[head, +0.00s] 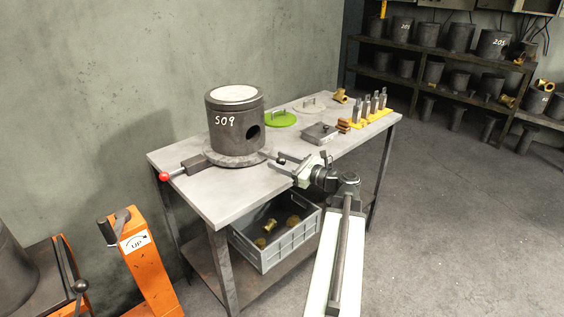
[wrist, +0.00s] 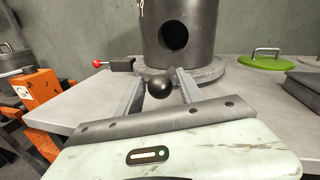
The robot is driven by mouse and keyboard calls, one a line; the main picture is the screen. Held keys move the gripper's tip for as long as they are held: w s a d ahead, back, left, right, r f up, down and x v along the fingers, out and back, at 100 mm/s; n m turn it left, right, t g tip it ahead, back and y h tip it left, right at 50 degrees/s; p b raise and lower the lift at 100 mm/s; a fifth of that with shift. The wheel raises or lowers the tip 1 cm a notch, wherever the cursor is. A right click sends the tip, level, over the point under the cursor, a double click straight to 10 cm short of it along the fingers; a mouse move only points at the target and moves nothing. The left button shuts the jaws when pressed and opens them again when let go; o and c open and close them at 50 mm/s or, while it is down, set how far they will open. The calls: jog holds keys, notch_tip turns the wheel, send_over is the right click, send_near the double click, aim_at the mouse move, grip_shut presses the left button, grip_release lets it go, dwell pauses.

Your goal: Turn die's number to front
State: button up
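The die (head: 235,128) is a dark grey upright cylinder with a pale top, on a round turntable (head: 231,159) on the table. Its white number, which looks like 509, faces the lower left in the head view; a round hole is to its right. In the wrist view the hole in the die (wrist: 203,55) faces me and only the number's end shows at the top edge. My gripper (wrist: 160,76) is open, with its fingers on either side of a black ball knob (wrist: 159,86). The knob also shows in the head view (head: 281,161). Finger contact is unclear.
A red-knobbed handle (head: 165,176) sticks out left of the turntable. Green (head: 279,120) and grey lids, a flat dark block (head: 320,133) and several upright tools stand on the right. A grey crate (head: 275,240) sits below. An orange lift (head: 140,255) stands left.

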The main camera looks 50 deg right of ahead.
grip_shut()
dwell(1.2)
